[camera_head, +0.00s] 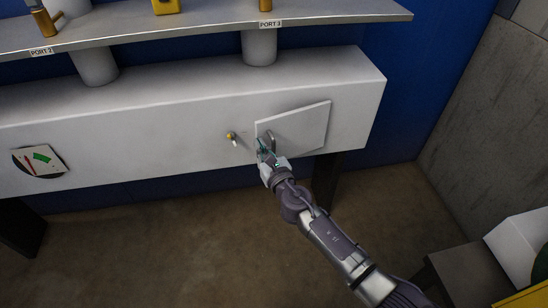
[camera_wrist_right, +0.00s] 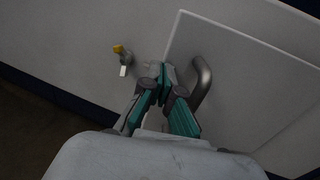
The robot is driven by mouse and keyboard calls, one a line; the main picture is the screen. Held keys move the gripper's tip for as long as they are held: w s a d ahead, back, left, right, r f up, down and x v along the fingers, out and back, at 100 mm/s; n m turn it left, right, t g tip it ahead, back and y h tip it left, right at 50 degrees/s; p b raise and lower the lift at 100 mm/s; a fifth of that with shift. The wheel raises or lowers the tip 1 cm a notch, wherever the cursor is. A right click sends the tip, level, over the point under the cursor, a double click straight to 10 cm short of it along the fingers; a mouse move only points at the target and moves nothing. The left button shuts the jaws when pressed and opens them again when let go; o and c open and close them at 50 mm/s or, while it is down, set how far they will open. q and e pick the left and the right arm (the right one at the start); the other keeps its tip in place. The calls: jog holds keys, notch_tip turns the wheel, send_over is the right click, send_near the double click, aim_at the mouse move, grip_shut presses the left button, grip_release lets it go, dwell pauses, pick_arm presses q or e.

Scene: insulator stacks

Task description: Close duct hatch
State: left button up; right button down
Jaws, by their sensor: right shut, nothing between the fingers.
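The duct hatch (camera_head: 303,125) is a pale square panel on the right part of the white duct's front. Its edges run at a slant to the duct's, and it looks slightly ajar; the gap itself cannot be made out. It fills the right of the wrist view (camera_wrist_right: 245,85). A grey bar handle (camera_wrist_right: 203,82) stands near its left edge. My right gripper (camera_head: 263,147) is shut and empty at the hatch's left edge. In the wrist view its fingertips (camera_wrist_right: 165,75) are just left of the handle; contact cannot be told. My left gripper is not in view.
A yellow knob with a white tab (camera_head: 231,137) sits on the duct left of the hatch. A shelf (camera_head: 200,33) runs above the duct. A dark table (camera_head: 470,275) with a white box stands at lower right.

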aim_at(250, 122)
jog(key=w+h, duration=0.1)
jog(key=w, duration=0.1)
jog(key=w+a+m+h+b, duration=0.1)
jog(key=w, duration=0.1)
jog(key=w+a+b, duration=0.1)
jog(key=shift+w+m+t+h, duration=0.3)
jog(key=shift+w+m+h, duration=0.1)
jog(key=shift+w+r, duration=0.1)
jog(key=shift+r, duration=0.15)
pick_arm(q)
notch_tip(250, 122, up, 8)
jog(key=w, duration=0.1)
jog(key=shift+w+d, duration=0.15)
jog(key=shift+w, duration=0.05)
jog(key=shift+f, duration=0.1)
pick_arm(e)
jog(key=shift+r, duration=0.2)
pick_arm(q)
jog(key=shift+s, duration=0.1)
pick_arm(e)
jog(key=shift+d+f, duration=0.1)
